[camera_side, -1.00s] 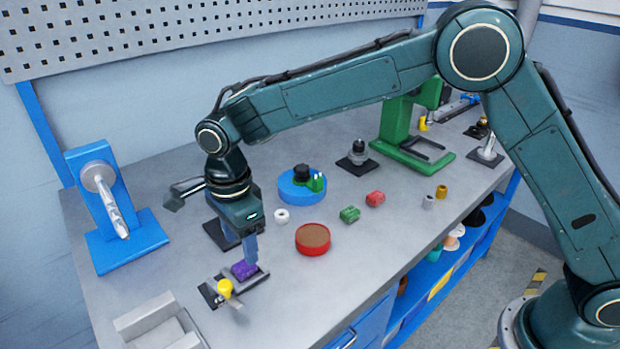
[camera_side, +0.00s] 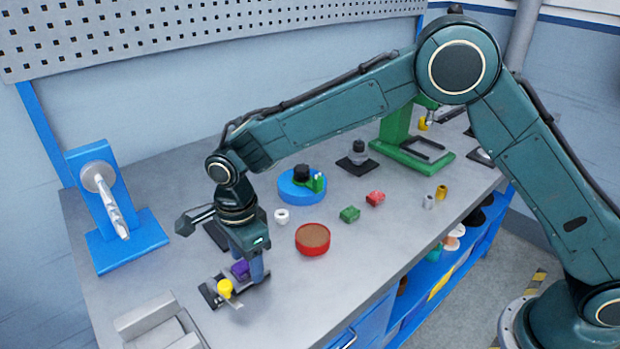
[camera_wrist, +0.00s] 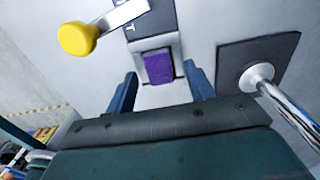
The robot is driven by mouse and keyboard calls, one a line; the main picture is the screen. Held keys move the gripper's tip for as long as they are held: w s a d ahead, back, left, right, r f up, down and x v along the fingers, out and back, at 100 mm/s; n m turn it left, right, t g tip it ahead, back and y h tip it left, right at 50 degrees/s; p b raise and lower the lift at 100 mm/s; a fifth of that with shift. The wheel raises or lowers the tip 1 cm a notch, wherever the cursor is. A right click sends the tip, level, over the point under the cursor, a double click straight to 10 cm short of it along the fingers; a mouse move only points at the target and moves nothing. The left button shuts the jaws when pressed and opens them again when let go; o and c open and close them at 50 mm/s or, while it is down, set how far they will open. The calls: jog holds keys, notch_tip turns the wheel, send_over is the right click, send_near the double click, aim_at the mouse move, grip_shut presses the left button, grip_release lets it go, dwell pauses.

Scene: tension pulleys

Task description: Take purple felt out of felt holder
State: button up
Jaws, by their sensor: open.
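The purple felt (camera_side: 240,269) sits in the felt holder (camera_side: 212,294), a dark base with a grey part and a yellow knob (camera_side: 225,288), near the front left of the bench. In the wrist view the purple felt (camera_wrist: 158,67) lies between and just beyond the two blue fingers. My gripper (camera_wrist: 160,90) is open, with one finger on each side of the felt and a gap beside each. In the side view my gripper (camera_side: 250,272) is low over the holder, and one finger hides part of the holder. I cannot tell if the fingers touch it.
A red round container (camera_side: 312,240) stands to the right of the gripper, with a white ring (camera_side: 284,216) behind it. A blue stand (camera_side: 112,205) with a metal spindle is at the left. A grey block fixture (camera_side: 160,322) is at the front. A dark square plate with a metal post (camera_wrist: 258,75) is close by.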

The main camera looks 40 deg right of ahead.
jog(key=c, duration=1)
jog(key=shift+r, duration=0.1)
jog(key=shift+c, duration=0.2)
notch_tip(320, 180, up, 20)
dwell(0.5)
